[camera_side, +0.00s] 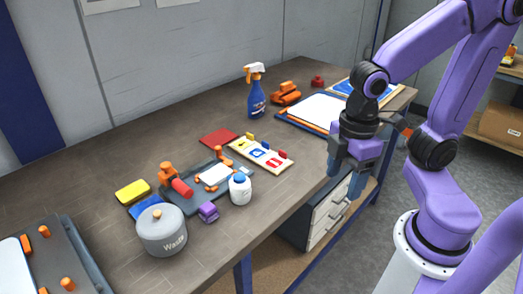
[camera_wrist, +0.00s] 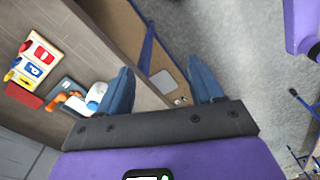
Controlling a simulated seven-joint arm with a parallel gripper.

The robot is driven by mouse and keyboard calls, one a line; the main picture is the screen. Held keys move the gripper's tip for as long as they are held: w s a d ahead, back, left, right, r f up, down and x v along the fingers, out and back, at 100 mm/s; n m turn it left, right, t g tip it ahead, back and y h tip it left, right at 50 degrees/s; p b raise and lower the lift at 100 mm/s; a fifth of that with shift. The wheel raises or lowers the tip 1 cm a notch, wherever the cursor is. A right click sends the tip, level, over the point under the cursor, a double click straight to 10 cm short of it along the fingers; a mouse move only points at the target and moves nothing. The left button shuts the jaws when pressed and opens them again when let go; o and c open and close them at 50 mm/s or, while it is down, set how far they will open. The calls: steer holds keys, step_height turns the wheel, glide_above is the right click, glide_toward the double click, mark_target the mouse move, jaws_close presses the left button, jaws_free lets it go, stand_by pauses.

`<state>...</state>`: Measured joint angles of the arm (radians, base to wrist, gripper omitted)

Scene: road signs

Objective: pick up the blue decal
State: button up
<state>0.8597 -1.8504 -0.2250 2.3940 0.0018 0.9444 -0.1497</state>
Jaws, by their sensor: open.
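The blue decal (camera_side: 257,153) sits on a pale board (camera_side: 239,147), between a yellow decal (camera_side: 248,142) and a red decal (camera_side: 272,162). In the wrist view the blue decal (camera_wrist: 35,71) shows at the left, part of the same row. My gripper (camera_side: 346,182) is open and empty, with its fingers pointing down. In the side view it appears to the right of the board, by the table's front edge and in front of the drawers. In the wrist view only the table's edge, a shelf and floor show between the fingertips (camera_wrist: 160,68).
Near the board are a red square (camera_side: 219,138), a dark tray (camera_side: 190,198) with orange parts, and a white bottle with a blue cap (camera_side: 240,190). A spray bottle (camera_side: 256,95) stands behind. A grey pot (camera_side: 161,234) stands front left. Bare tabletop lies right of the board.

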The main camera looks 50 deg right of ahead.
steer(key=w+a+r+n, duration=0.1)
steer(key=w+r, duration=0.1)
steer(key=w, duration=1.1)
steer(key=n, duration=0.4)
glide_above(265, 142)
steer(key=f, duration=1.2)
steer(key=shift+s+f, duration=0.15)
steer(key=shift+s, duration=0.05)
steer(key=shift+w+a+f, duration=0.1)
steer(key=shift+f, duration=2.75)
steer(key=c, duration=1.1)
